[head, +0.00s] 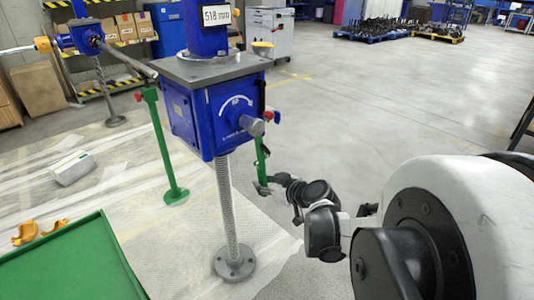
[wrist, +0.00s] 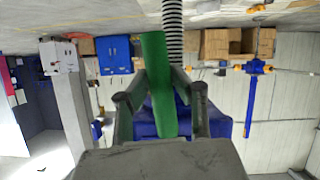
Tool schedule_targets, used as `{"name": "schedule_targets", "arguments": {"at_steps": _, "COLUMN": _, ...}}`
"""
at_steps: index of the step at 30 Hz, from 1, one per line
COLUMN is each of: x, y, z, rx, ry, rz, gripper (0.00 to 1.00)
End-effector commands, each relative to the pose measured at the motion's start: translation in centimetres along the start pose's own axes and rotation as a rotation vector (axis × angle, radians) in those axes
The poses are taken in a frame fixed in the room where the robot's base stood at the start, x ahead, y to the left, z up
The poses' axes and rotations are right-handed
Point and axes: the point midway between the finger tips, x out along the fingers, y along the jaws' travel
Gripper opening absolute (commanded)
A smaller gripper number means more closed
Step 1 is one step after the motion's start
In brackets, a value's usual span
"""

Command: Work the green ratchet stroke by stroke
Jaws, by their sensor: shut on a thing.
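The green ratchet lever (head: 261,158) hangs steeply down from the right side of the blue jack housing (head: 215,115) in the head view. My gripper (head: 264,188) is at its lower end, shut on it. In the wrist view the green lever (wrist: 155,60) runs between the two fingers of my gripper (wrist: 160,95), with the blue housing behind it. The jack's threaded screw (head: 228,205) stands upright on a round grey foot. A display on the column (head: 216,16) reads 518 mm. The exact finger contact is too small to tell in the head view.
A green support post (head: 163,145) stands left of the jack beneath a horizontal shaft. A second blue jack (head: 85,38) is at the back left. A green-topped table (head: 75,262) fills the front left.

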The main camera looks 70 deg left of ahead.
Motion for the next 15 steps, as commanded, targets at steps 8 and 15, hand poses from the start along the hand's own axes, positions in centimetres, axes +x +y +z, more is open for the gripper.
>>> {"name": "schedule_targets", "arguments": {"at_steps": 8, "x": 0.0, "y": 0.4, "z": -0.1, "rx": -0.014, "ry": 0.002, "rz": 0.007, "gripper": 0.0}}
{"name": "schedule_targets", "arguments": {"at_steps": 15, "x": -0.1, "y": 3.2, "z": -0.5, "rx": -0.143, "ry": 0.002, "rz": 0.061, "gripper": 0.0}}
